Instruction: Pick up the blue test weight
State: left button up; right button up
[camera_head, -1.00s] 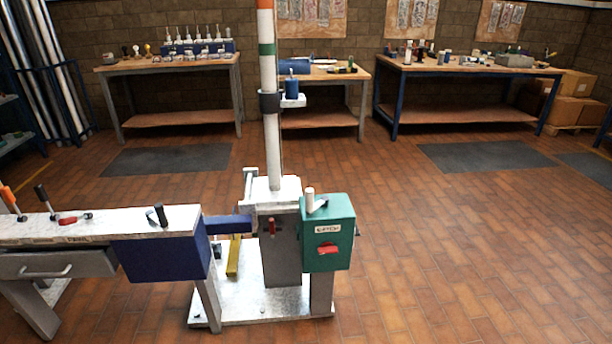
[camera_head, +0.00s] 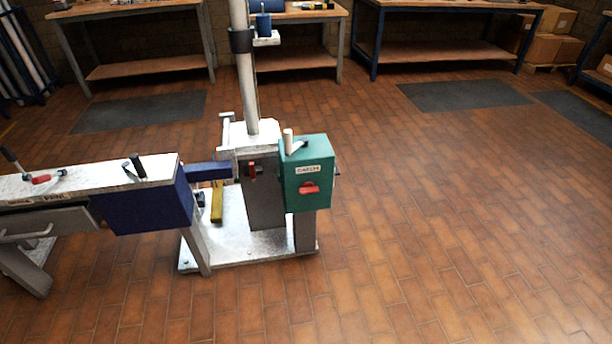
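The weight is close to the top edge of the head view. Neither of my grippers is in view.
The mast rises from a stand on a white base plate (camera_head: 262,243). A green box (camera_head: 306,170) labelled CATCH, with a red handle, is at the stand's right. A white-topped bench (camera_head: 90,183) with a blue end adjoins on the left. Tiled floor (camera_head: 440,240) is clear at right.

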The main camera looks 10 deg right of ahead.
aim_at(263, 20)
jog(key=u, duration=0.5)
jog(key=k, duration=0.95)
jog(key=z, duration=1.2)
jog(key=i, duration=1.55)
jog(key=u, duration=0.4)
jog(key=i, duration=1.1)
jog(key=u, duration=1.25)
